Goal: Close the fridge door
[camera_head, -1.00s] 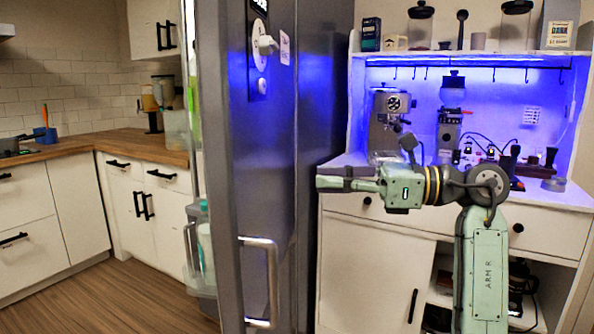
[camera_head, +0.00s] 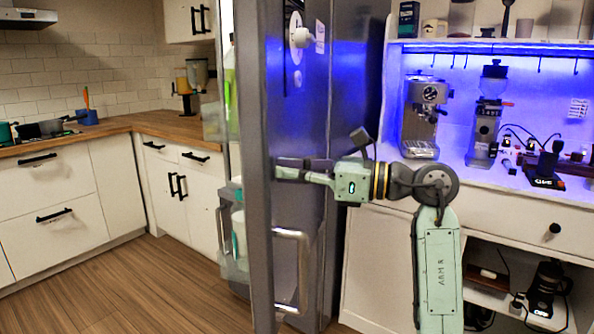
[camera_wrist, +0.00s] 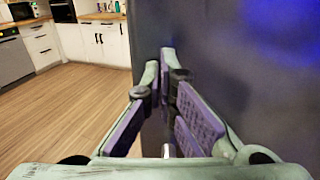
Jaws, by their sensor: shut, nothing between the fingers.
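The fridge door (camera_head: 258,190) stands open in the head view, seen nearly edge-on, with bottles on its inner shelves at the left. Its metal handle (camera_head: 293,270) is low on the outer face. My gripper (camera_head: 278,170) is shut and empty, pointing left at the door's outer face, above the handle. In the wrist view my gripper's fingers (camera_wrist: 166,62) meet close to the dark door surface (camera_wrist: 240,65), which fills the right side. I cannot tell for certain whether the fingertips touch the door.
An espresso cabinet with a coffee machine (camera_head: 422,115) and a grinder (camera_head: 486,118) stands at the right. A wooden counter (camera_head: 140,122) with white cupboards runs along the left. The wood floor (camera_head: 150,285) left of the door is clear.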

